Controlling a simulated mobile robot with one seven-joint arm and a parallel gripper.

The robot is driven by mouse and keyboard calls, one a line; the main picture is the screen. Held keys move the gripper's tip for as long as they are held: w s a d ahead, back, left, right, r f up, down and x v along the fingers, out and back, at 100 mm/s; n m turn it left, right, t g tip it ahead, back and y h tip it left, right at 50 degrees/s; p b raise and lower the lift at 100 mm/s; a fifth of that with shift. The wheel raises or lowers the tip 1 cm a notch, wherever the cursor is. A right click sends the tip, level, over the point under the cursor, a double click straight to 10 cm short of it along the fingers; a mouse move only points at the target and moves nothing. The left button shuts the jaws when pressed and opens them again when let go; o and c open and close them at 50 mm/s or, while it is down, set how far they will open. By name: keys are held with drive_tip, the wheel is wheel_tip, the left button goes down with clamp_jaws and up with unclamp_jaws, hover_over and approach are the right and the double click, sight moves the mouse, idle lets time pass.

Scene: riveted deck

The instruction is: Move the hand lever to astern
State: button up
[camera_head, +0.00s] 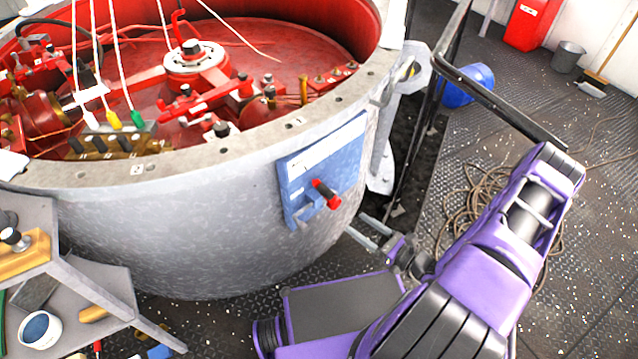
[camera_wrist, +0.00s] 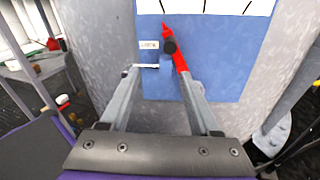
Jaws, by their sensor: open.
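The hand lever (camera_head: 326,193) is red with a dark hub and sits on a blue panel (camera_head: 293,190) fixed to the outside of a grey round housing. In the wrist view the lever (camera_wrist: 179,62) slants from a red pointed tip at upper left, past the dark hub, to lower right. A white scale strip with dark marks tops the panel; no astern label is readable. My gripper (camera_head: 356,226) is open, right of and below the lever in the head view. In the wrist view my gripper (camera_wrist: 161,73) has its right fingertip by the lever's lower end; contact is unclear.
The round housing (camera_head: 190,240) holds red machinery and hanging cables. A grey shelf (camera_head: 90,290) with tools and a white cup stands at left. A dark rail (camera_head: 500,105), coiled rope (camera_head: 470,200) and a blue drum (camera_head: 468,85) are to the right.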

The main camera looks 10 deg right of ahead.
sight(320, 187)
drive_tip(key=shift+m+t+h, duration=0.5)
drive_tip(key=shift+m+t, duration=0.2)
drive_tip(key=shift+m, duration=0.1)
drive_tip(key=x, duration=1.1)
drive_tip(key=b+x, duration=0.1)
drive_tip(key=x, duration=0.5)
drive_tip(key=shift+w+d+r, duration=0.2)
drive_tip(key=shift+w, duration=0.15)
clamp_jaws()
